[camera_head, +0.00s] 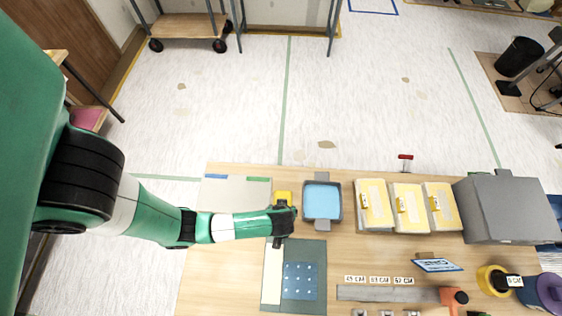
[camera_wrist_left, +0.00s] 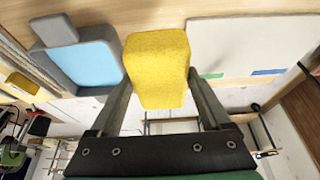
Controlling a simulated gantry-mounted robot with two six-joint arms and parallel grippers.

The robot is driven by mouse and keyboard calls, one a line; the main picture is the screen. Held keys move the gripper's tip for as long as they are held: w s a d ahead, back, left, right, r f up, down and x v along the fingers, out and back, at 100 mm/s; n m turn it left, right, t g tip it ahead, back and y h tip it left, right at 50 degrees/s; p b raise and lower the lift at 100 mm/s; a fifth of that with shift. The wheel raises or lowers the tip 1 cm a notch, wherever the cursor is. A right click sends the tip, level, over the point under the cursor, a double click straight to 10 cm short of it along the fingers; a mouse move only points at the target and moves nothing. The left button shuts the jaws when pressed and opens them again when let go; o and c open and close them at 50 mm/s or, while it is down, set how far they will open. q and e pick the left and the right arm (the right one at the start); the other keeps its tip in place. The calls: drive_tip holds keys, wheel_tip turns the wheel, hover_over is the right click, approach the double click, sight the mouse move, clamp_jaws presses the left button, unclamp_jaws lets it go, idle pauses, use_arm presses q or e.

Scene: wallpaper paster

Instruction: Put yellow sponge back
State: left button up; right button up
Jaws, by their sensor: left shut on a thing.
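The yellow sponge (camera_wrist_left: 157,65) is a yellow block between the two fingers of my left gripper (camera_wrist_left: 158,98), which is shut on it. In the head view the yellow sponge (camera_head: 283,197) shows just beyond my left gripper (camera_head: 283,212), left of a grey tray with a blue inside (camera_head: 322,187). The blue tray also shows in the left wrist view (camera_wrist_left: 85,62), beside the sponge and apart from it. My gripper partly hides the sponge in the head view. My right gripper is not in view.
A pale board (camera_head: 235,192) with blue and green tape lies left of the sponge. A dark mat (camera_head: 312,252) with a blue dotted panel lies nearer. Yellow-and-cream stacks (camera_head: 408,206) and a grey box (camera_head: 502,207) stand to the right. An orange-headed tool (camera_head: 453,298) lies at the front.

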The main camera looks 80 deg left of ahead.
use_arm(q)
drive_tip(key=a+f, duration=0.1)
drive_tip(key=a+f+b, duration=0.1)
drive_tip(key=a+f, duration=0.1)
drive_tip(key=a+f+b, duration=0.1)
drive_tip(key=f, duration=0.1)
drive_tip(key=shift+w+a, duration=0.4)
drive_tip(key=shift+w+a+f, duration=0.1)
drive_tip(key=shift+a+f, duration=0.15)
drive_tip(key=b+x, duration=0.1)
drive_tip(key=x, duration=0.2)
drive_tip(key=shift+d+f+b, duration=0.1)
drive_tip(key=shift+f+b, duration=0.15)
drive_tip(key=shift+b, duration=0.1)
drive_tip(key=shift+f, duration=0.3)
drive_tip(key=shift+d+f, duration=0.1)
drive_tip(key=shift+f, duration=0.05)
drive_tip(key=o, duration=1.2)
drive_tip(key=shift+o, duration=0.2)
drive_tip(key=p+v, duration=0.4)
drive_tip(key=v, duration=0.8)
drive_tip(key=shift+p, duration=0.35)
